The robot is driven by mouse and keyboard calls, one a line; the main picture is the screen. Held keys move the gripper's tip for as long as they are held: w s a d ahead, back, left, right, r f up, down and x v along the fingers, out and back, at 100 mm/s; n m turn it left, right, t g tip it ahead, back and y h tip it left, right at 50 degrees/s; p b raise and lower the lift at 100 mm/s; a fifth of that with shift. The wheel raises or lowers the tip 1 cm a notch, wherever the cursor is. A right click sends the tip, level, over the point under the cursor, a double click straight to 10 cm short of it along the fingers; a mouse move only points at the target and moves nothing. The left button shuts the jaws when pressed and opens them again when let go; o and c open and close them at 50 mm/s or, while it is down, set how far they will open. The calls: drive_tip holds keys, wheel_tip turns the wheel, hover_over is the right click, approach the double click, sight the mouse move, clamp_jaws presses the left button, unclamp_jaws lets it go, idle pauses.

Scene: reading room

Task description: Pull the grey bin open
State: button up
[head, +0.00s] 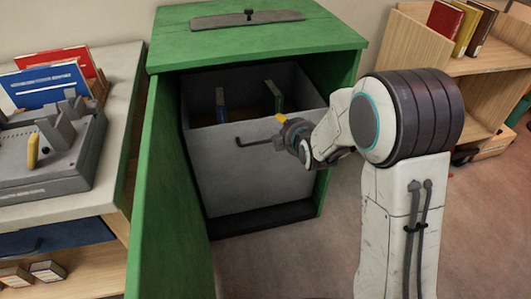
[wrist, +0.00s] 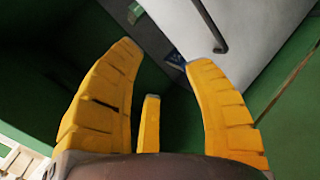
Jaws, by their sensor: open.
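The grey bin (head: 250,180) sits inside the green cabinet (head: 330,40), its top open and its front facing out. A dark bar handle (head: 255,142) runs across its upper front. My gripper (head: 281,119) is in front of the bin near the right end of the handle, partly hiding it. In the wrist view my gripper (wrist: 160,60) has its yellow fingers spread with nothing between them. The bin's pale front (wrist: 250,35) and the dark handle (wrist: 212,25) lie beyond the right fingertip. I cannot tell whether a finger touches the handle.
The cabinet's green door (head: 160,190) stands open on the left. A table with a grey machine (head: 50,150) is at left, a wooden bookshelf (head: 480,65) at right. Floor in front is clear.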

sight(266, 141)
drive_tip(key=w+a+f+n+t+b, duration=0.1)
drive_tip(key=w+f+b, duration=0.2)
drive_tip(key=f+b, duration=0.1)
drive_tip(key=w+a+f+n+t+b, duration=0.1)
drive_tip(key=w+a+f+n+b, duration=0.1)
drive_tip(key=f+b, duration=0.3)
drive_tip(key=w+a+f+n+t+y+b, duration=0.1)
drive_tip(key=w+a+f+n+b, duration=0.1)
drive_tip(key=w+f+b, duration=0.2)
drive_tip(key=shift+w+f+b, duration=0.15)
drive_tip(key=shift+w+f, duration=0.1)
drive_tip(key=shift+f, duration=0.4)
drive_tip(key=shift+w+f+b, duration=0.15)
drive_tip(key=shift+w+f, duration=0.05)
drive_tip(key=shift+f, duration=0.4)
drive_tip(key=shift+x, duration=1.15)
drive_tip(key=shift+o, duration=0.3)
drive_tip(key=shift+r, duration=0.15)
clamp_jaws()
